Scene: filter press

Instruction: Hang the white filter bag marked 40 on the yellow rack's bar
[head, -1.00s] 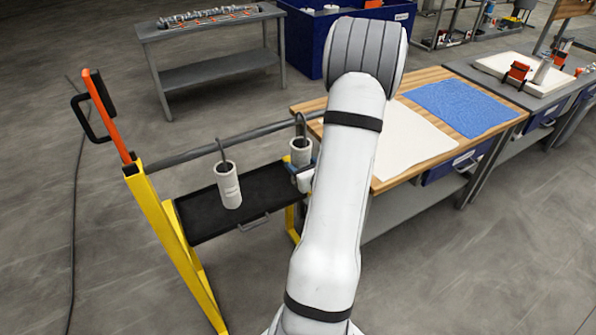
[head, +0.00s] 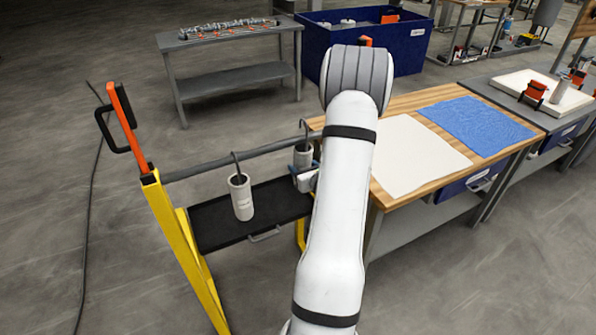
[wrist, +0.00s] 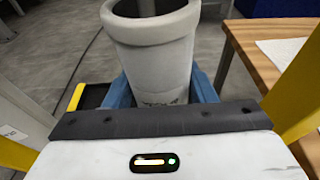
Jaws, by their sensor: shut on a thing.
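My gripper (head: 305,174) is shut on a pale filter bag (head: 303,157) near the right end of the yellow rack's bar (head: 210,166). In the wrist view the bag (wrist: 155,60) stands upright between the blue fingers; a dark mark on it is too small to read. The held bag's dark hook rises above the bar line; I cannot tell whether it touches the bar. A second white bag (head: 241,197) hangs by its hook on the bar, further left; its marking is unreadable. The yellow rack (head: 183,250) has an orange-handled end at left.
A black tray (head: 215,229) sits low on the rack. A wooden-topped table (head: 400,105) with white and blue cloths stands close to the right of my gripper. A grey bench (head: 225,72) and a blue bin (head: 400,45) are behind. The floor at left is clear except a cable.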

